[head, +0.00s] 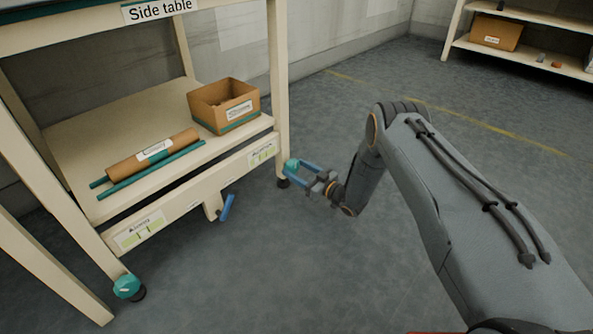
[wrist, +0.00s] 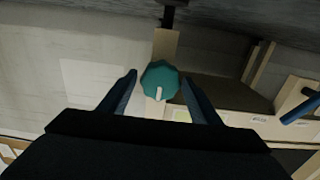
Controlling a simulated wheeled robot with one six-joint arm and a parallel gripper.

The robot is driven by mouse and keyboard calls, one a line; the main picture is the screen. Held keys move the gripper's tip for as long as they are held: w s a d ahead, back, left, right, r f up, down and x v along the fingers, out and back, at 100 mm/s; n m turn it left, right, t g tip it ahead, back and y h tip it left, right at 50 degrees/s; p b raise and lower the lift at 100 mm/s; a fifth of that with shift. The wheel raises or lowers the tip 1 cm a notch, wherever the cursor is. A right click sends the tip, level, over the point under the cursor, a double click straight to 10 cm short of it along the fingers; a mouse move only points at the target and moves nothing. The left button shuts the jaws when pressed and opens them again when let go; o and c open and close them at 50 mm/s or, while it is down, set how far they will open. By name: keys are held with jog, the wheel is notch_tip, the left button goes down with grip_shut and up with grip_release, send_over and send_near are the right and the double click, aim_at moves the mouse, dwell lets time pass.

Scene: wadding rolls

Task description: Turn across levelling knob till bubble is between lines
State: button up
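One teal levelling knob (head: 291,165) sits by the right front leg of the side table. My gripper (head: 303,171) is at it, with its blue fingers spread. In the wrist view the knob (wrist: 160,80), with a white pointer mark, lies between the fingertips (wrist: 160,84), with a narrow gap showing on each side. A second teal knob (head: 127,287) is at the left front foot. A level label with a green vial (head: 262,153) is at the right of the front rail, another (head: 140,231) at the left. The bubbles are too small to read.
The lower shelf (head: 80,130) carries a brown roll (head: 153,153), teal rods (head: 150,170) and a cardboard box (head: 224,106). A blue lever (head: 227,207) hangs below the rail. The floor to the right is clear up to a far shelf (head: 520,50).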

jog(key=c, duration=0.8)
jog(key=shift+o, duration=0.2)
jog(key=n+p, duration=0.2)
jog(key=n, duration=0.2)
jog(key=shift+d+n, duration=0.1)
jog(key=shift+n, duration=0.2)
jog(key=shift+n+p, duration=0.65)
jog(key=shift+n, duration=1.25)
jog(key=shift+w, duration=0.1)
jog(key=o, duration=1)
jog(key=shift+d, duration=0.15)
jog(key=shift+o, duration=0.2)
